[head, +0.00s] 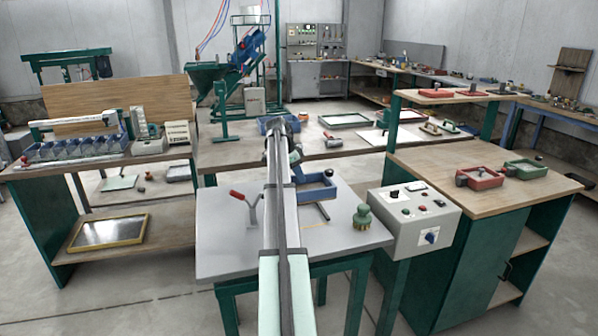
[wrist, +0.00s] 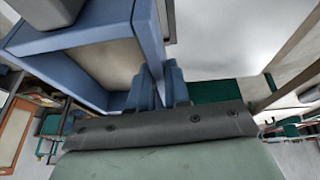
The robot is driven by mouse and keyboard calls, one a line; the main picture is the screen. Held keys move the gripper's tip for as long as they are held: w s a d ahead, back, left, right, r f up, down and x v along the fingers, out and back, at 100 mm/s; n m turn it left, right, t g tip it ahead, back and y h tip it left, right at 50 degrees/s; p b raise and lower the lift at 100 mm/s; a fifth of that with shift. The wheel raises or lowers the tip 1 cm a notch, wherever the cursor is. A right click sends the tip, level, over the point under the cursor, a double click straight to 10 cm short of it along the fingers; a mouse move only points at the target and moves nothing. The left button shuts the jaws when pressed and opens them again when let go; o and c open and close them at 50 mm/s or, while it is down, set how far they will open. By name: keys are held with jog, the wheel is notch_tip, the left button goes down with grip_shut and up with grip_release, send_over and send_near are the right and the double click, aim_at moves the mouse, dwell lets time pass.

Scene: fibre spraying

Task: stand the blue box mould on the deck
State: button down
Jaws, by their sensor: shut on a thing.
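The blue box mould (head: 318,194) is an open rectangular frame, with a dark knob at its far side in the head view. It appears just right of my arm, over the grey deck (head: 226,236); I cannot tell whether it touches. In the wrist view the mould (wrist: 122,93) fills the upper left, with a pale panel inside its blue walls. My gripper (wrist: 165,78) is shut on one wall, and the mould looks tilted in that view. In the head view my arm hides part of the deck, and the gripper's grip is not clear.
On the deck are a red-handled clamp (head: 240,197) at left, a green knobbed thing (head: 363,216) and a dark bar (head: 322,211). A grey control box (head: 415,215) adjoins at right. The deck's front left is clear.

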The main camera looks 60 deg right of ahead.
jog(key=shift+f, duration=3.6)
jog(key=shift+w+a+f, duration=0.1)
jog(key=shift+w+a, duration=1.15)
jog(key=shift+w, duration=0.05)
jog(key=shift+f, duration=0.85)
jog(key=shift+f, duration=0.1)
jog(key=c, duration=1)
grip_release()
jog(key=v, duration=2.7)
